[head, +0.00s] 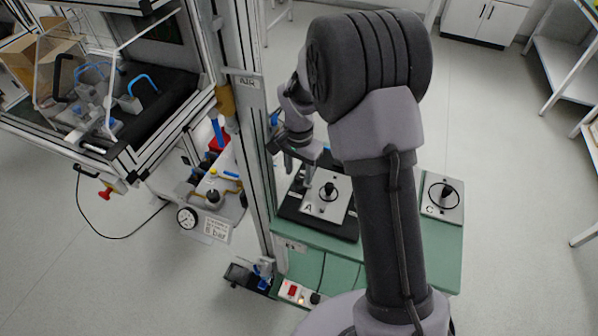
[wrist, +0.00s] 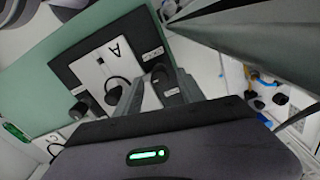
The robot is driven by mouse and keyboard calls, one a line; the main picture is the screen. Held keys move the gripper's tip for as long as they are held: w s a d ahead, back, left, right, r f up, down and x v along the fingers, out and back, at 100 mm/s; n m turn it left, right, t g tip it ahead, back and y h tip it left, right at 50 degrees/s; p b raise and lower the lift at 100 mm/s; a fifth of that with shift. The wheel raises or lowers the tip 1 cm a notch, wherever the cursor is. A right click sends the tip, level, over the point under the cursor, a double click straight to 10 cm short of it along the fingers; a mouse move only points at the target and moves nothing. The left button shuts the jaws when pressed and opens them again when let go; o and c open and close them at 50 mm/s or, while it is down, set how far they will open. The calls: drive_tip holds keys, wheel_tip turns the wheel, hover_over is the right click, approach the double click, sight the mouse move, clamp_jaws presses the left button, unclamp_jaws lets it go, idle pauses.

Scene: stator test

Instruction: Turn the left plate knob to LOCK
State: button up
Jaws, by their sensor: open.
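The left plate, marked A (head: 338,205), is a light square on a black base on the green bench. Its black round knob (head: 328,190) stands at the plate's middle. In the wrist view the plate (wrist: 97,70) shows its letter A, and a dark rounded part that looks like the knob (wrist: 118,88) is partly hidden by a finger. My gripper (head: 305,165) is above the far left side of the plate, apart from the knob. In the wrist view my gripper (wrist: 160,92) is open, with its fingers spread beside a dark labelled piece. The knob's setting is too small to read.
A second plate, marked C (head: 436,209), with its own black knob (head: 447,190), sits at the right of the green bench (head: 420,265). A metal frame post (head: 255,150) rises close to the left of my gripper. My arm hides the bench's middle.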

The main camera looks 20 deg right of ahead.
sight(299, 177)
wheel_tip(299, 177, up, 16)
drive_tip(key=p, duration=0.5)
drive_tip(key=shift+r, duration=0.25)
